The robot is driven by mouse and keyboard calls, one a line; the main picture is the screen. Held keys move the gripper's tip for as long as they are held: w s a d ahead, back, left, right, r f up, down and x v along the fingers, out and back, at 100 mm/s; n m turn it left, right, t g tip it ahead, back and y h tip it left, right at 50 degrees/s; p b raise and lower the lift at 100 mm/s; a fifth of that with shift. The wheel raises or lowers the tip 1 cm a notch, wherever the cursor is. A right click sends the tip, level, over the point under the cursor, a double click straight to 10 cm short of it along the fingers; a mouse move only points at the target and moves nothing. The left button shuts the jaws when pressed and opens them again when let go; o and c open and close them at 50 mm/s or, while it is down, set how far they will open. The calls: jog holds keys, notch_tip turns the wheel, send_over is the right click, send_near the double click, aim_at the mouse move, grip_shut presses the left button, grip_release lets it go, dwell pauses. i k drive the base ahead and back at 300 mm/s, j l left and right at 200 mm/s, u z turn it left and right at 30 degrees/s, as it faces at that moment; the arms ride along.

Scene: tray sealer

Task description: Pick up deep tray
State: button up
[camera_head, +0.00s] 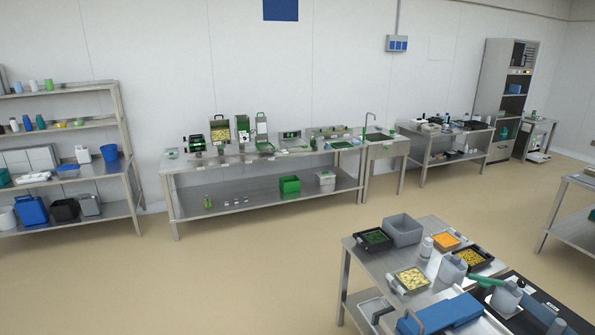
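A deep, straight-sided grey tray (403,231) stands on the steel table in the foreground, near its back edge. It looks empty and is the deepest tray that I can make out there. A shallower black tray with green contents (375,240) stands just to its left. I cannot make out my gripper in this view.
The foreground table (381,266) also holds a tray of pale yellow pieces (410,279), an orange-filled tray (446,240), a black tray of yellow food (474,258), jugs and a blue object (441,314). Open floor (230,280) lies left. Benches and shelving line the wall.

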aim_at(373, 240)
jog(key=i+j+u, duration=0.1)
jog(key=i+j, duration=0.2)
jog(key=i, duration=0.2)
jog(key=i+j+u, duration=0.15)
jog(key=i, duration=0.35)
jog(key=i+j+u, duration=0.1)
jog(key=i+j, duration=0.15)
jog(key=i, duration=0.25)
jog(key=i+j+u, duration=0.1)
jog(key=i, duration=0.4)
jog(key=i+z, duration=0.4)
jog(key=i+j+z, duration=0.1)
jog(key=i+z, duration=0.3)
jog(key=i+j+z, duration=0.2)
jog(key=i+z, duration=0.45)
jog(key=z, duration=0.15)
jog(key=i+z, duration=0.25)
jog(key=z, duration=0.15)
jog(key=i+j+z, duration=0.2)
jog(key=z, duration=0.2)
